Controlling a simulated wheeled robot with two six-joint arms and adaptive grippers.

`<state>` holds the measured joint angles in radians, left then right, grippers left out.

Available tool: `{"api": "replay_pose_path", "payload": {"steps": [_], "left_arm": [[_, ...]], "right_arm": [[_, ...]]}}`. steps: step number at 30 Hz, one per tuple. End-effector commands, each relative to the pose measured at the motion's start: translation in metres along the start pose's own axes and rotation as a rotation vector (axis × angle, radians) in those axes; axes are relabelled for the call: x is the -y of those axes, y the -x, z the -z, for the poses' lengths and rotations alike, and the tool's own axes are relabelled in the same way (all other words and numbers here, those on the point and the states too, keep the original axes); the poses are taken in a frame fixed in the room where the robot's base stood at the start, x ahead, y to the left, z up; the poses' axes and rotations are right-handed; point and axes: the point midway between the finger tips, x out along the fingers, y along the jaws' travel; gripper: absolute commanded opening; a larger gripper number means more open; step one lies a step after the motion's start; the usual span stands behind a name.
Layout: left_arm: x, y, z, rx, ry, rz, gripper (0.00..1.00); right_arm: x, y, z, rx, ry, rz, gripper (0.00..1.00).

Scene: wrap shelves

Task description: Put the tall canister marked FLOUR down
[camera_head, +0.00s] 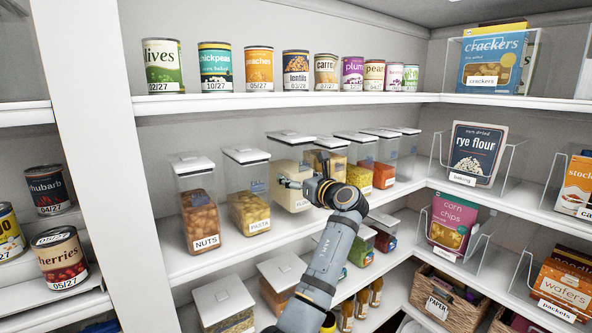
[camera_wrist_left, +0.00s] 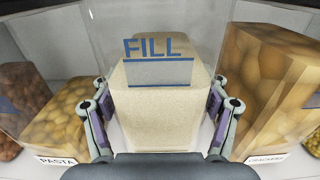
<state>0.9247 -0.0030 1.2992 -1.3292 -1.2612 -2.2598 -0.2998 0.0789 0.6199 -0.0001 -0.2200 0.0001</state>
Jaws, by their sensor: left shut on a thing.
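The tall FLOUR canister (camera_head: 291,170) is clear with a pale lid and cream-coloured contents. It is upright in the middle shelf's row, between the PASTA canister (camera_head: 248,190) and a canister of brown contents (camera_head: 327,158). My left gripper (camera_head: 292,184) is shut on it from the front. In the left wrist view the fingers (camera_wrist_left: 160,115) press its two sides, and its FILL mark (camera_wrist_left: 158,60) faces me. Its lid shows a little higher than its neighbours' lids. I cannot tell whether its base touches the shelf. My right gripper is not in view.
The NUTS canister (camera_head: 199,205) stands left of PASTA, and several canisters continue to the right. The neighbours leave narrow gaps. The shelf's front edge (camera_head: 240,249) is bare. Cans (camera_head: 260,68) stand on the shelf above; lower canisters (camera_head: 224,304) stand below.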

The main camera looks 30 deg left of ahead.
Motion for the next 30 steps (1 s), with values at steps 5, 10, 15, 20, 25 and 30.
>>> {"api": "replay_pose_path", "payload": {"steps": [5,10,15,20,25,30], "left_arm": [[-0.001,-0.002,0.016,0.006,-0.001,-0.001,0.12],[0.000,-0.004,0.023,0.007,0.003,0.000,0.12],[0.000,-0.004,0.024,0.006,0.003,0.000,0.12],[0.000,-0.004,0.029,0.000,-0.001,0.000,0.88],[0.000,-0.004,0.029,0.000,-0.001,0.000,0.98],[0.000,-0.004,0.028,0.000,-0.001,0.000,0.98]], "right_arm": [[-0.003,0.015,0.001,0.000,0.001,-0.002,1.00],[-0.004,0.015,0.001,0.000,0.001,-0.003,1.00],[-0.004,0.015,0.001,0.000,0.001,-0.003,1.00],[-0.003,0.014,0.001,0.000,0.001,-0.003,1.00],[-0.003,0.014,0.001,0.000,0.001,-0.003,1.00],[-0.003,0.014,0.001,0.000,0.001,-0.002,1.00]]}}
